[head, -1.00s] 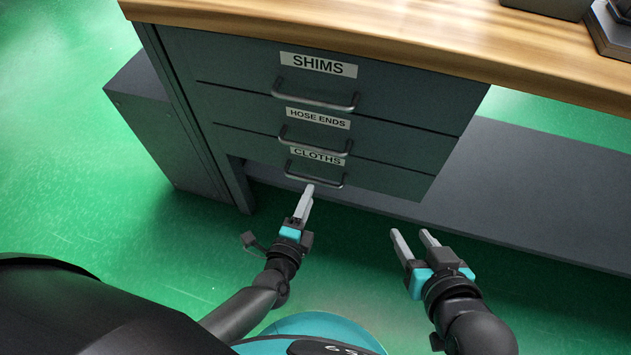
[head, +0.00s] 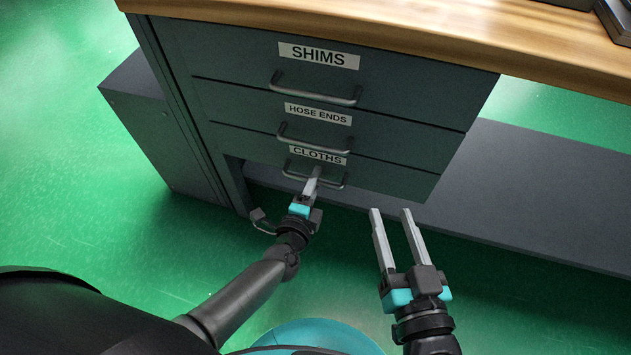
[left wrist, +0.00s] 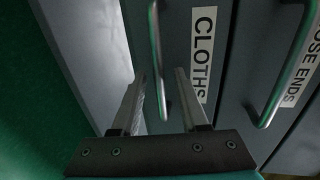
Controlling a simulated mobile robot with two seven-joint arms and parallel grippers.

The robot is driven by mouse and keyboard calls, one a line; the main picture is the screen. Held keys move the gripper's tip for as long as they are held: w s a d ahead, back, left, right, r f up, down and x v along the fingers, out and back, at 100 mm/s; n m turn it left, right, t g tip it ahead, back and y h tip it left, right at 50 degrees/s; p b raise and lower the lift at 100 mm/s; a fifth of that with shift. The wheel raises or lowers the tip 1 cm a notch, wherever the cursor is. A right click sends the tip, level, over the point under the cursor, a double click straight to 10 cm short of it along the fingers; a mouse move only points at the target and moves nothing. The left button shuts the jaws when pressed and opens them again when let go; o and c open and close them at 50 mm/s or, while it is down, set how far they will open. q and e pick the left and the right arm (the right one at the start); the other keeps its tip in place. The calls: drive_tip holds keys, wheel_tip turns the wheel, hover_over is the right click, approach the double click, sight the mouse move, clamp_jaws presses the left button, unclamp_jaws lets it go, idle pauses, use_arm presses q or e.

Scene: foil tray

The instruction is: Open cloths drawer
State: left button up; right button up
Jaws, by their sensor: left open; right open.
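The cloths drawer (head: 400,180) is the lowest of three dark drawers in the head view and is shut, with a white CLOTHS label (head: 318,155). Its grey bar handle (head: 296,177) is partly hidden by my left gripper (head: 315,175), whose fingertips are at it. In the left wrist view, the handle (left wrist: 155,45) shows between the two spread fingers of the left gripper (left wrist: 160,75). The fingers are open and not clamped on the bar. My right gripper (head: 391,212) is open and empty, right of the handle and short of the drawer front.
The SHIMS drawer (head: 420,95) and HOSE ENDS drawer (head: 410,142), both shut with bar handles, sit above. A wooden worktop (head: 400,40) overhangs them. A dark low shelf (head: 540,190) runs to the right. Green floor (head: 60,200) is clear at left.

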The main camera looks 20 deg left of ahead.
use_arm(q)
drive_tip(key=shift+w, duration=0.3)
clamp_jaws()
idle(0.4)
idle(1.1)
